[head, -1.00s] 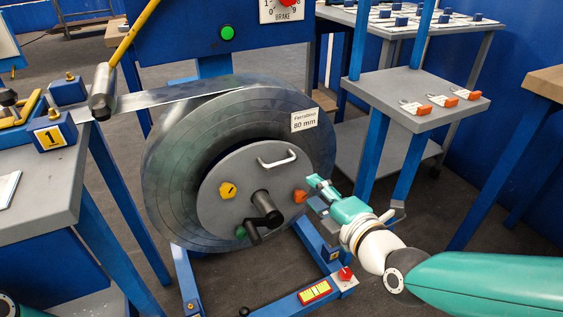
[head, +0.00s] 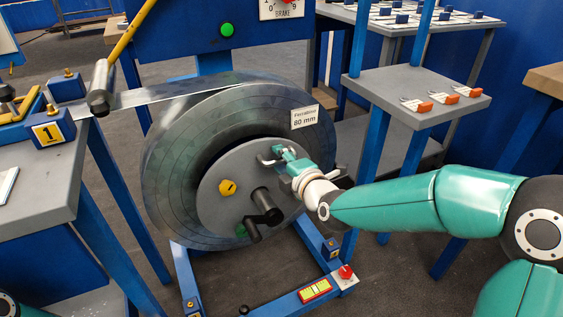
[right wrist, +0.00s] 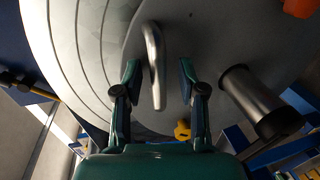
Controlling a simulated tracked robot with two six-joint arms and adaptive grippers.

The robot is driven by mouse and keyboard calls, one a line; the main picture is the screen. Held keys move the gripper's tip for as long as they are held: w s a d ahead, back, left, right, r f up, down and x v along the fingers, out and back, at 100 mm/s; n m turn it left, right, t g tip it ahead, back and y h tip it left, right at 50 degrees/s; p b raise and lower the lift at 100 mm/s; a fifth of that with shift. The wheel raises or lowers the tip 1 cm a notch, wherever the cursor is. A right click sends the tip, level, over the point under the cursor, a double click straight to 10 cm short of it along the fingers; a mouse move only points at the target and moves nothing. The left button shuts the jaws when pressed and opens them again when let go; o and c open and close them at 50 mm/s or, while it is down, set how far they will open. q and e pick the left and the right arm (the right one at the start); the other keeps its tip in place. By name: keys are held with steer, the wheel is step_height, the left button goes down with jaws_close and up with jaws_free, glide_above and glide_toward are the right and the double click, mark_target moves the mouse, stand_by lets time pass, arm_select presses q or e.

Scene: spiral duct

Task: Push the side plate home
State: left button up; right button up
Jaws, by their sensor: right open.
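The round grey side plate (head: 215,197) stands upright against the face of the steel strip coil (head: 170,150). In the right wrist view the handle (right wrist: 154,65) lies between the two open fingers (right wrist: 158,85), with a gap on each side. An orange knob (right wrist: 300,7) shows at that view's top right. My left gripper is not in view.
A grey bench with a block marked 1 (head: 51,129) stands at the left. A small grey shelf (head: 390,88) with orange-ended tags is behind my right arm. The stand's blue foot (head: 285,305) with a red knob (head: 345,272) lies below the coil.

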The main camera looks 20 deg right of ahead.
jaws_close()
stand_by(0.4)
steer(key=shift+w+d, duration=0.1)
